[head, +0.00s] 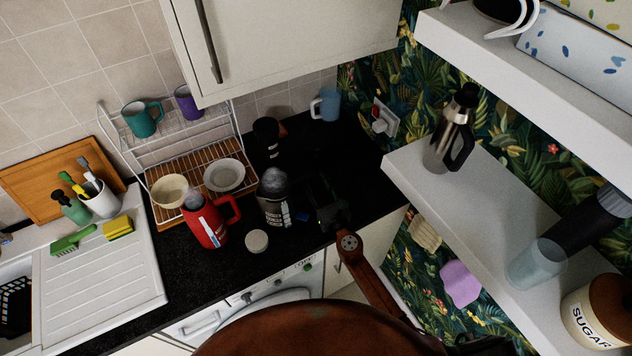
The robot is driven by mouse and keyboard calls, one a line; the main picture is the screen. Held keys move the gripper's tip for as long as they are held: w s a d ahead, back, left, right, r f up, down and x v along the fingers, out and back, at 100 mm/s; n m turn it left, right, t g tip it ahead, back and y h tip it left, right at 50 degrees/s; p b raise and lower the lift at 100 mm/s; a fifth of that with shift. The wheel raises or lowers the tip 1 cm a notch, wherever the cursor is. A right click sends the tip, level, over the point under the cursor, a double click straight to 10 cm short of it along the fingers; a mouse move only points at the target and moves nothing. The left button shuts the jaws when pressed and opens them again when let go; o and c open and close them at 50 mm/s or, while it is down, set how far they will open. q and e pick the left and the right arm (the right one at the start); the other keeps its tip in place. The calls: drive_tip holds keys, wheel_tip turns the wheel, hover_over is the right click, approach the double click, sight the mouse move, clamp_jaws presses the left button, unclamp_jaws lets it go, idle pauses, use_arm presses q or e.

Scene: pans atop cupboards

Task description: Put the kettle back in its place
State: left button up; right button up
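The red kettle (206,226) with a red handle on its right stands on the black countertop (190,275), in front of the dish rack. Its grey top leans up against the view of a bowl behind it. My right gripper (316,186) is dark against the dark worktop, right of the black-and-grey labelled container (273,205). Its fingers look spread and empty, and it is apart from the kettle. My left gripper is out of view.
The dish rack (140,165) holds mugs and bowls behind. A blue mug (328,104) stands at the back. White shelves (415,165) jut out at right; a wall cupboard (285,45) hangs above.

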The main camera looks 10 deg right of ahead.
drive_tip(key=shift+f, duration=0.15)
drive_tip(key=shift+s, duration=0.25)
drive_tip(key=v, duration=1.1)
drive_tip(key=shift+s, duration=0.25)
